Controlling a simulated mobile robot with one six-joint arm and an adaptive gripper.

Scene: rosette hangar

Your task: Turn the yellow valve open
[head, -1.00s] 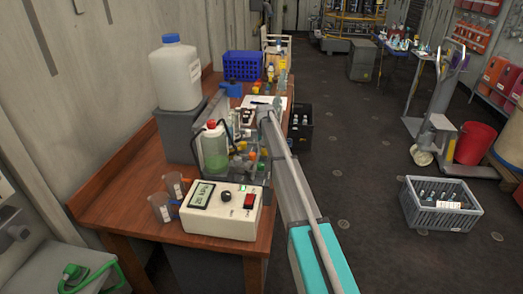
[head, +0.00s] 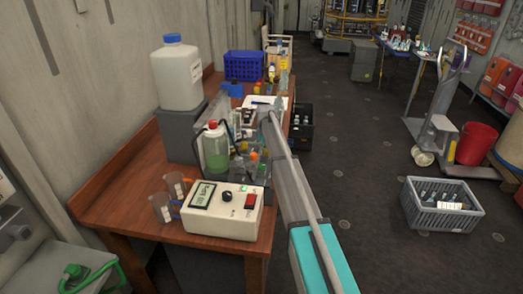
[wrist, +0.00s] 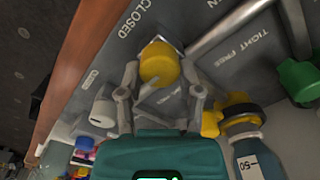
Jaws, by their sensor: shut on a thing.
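The yellow valve (wrist: 160,64) is a rounded knob on a grey panel (wrist: 225,75) in the wrist view. My gripper (wrist: 162,88) is shut on it, one finger on each side. The word CLOSED is printed on the panel to the upper left of the knob, and TIGHT and FREE to the right. A grey pipe runs away to the upper right beside the knob. In the head view my arm reaches along the right side of the wooden bench (head: 130,205); the valve cannot be made out there.
In the wrist view a yellow part with a black ring (wrist: 240,112) and a green knob (wrist: 299,78) stand to the right, and a white cylinder (wrist: 103,112) to the left.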

